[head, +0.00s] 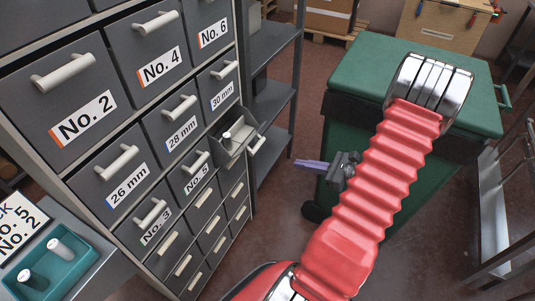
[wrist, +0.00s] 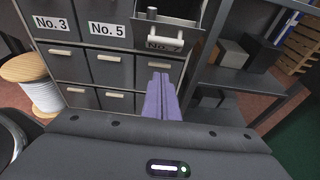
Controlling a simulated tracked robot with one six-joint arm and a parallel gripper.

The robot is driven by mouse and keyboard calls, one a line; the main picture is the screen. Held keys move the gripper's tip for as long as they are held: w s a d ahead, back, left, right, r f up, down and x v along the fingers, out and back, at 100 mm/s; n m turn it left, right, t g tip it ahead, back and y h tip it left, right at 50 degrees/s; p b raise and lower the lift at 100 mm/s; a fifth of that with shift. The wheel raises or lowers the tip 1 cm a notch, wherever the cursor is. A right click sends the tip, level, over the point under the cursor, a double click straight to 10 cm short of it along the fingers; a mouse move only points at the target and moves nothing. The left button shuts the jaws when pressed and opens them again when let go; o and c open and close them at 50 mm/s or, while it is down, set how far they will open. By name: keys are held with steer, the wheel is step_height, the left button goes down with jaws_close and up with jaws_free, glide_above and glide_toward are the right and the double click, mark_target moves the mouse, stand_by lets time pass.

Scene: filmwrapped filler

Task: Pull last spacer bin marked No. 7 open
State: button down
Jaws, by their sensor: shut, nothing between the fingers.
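The bin marked No. 7 is the small grey drawer (head: 231,153) below the 30 mm drawer, at the cabinet's right side. It stands pulled out, with its inside showing and a small cylindrical piece (head: 227,136) in it. Its pale handle (head: 258,145) sticks out in front. In the wrist view the drawer (wrist: 183,23) is at top centre, its label shaded and hard to read, with its handle (wrist: 165,42) ahead of the fingers. My gripper (head: 297,162), with purple fingers, is shut and empty, apart from the handle. The fingers also show in the wrist view (wrist: 160,76).
The grey cabinet has closed labelled drawers such as No. 5 (head: 196,177) and 28 mm (head: 180,131). A grey shelf (head: 272,43) stands right of it. A teal tray (head: 62,275) with two pieces is at lower left.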

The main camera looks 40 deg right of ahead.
glide_toward(258, 148)
steer(key=w+a+f, duration=0.1)
steer(key=w+f, duration=0.3)
steer(key=w, duration=0.1)
steer(key=shift+w+a+r, duration=0.2)
steer(key=shift+w+a, duration=0.05)
stand_by(0.4)
steer(key=shift+w+a+r, duration=0.2)
steer(key=shift+w+r, duration=0.15)
steer(key=shift+r, duration=0.4)
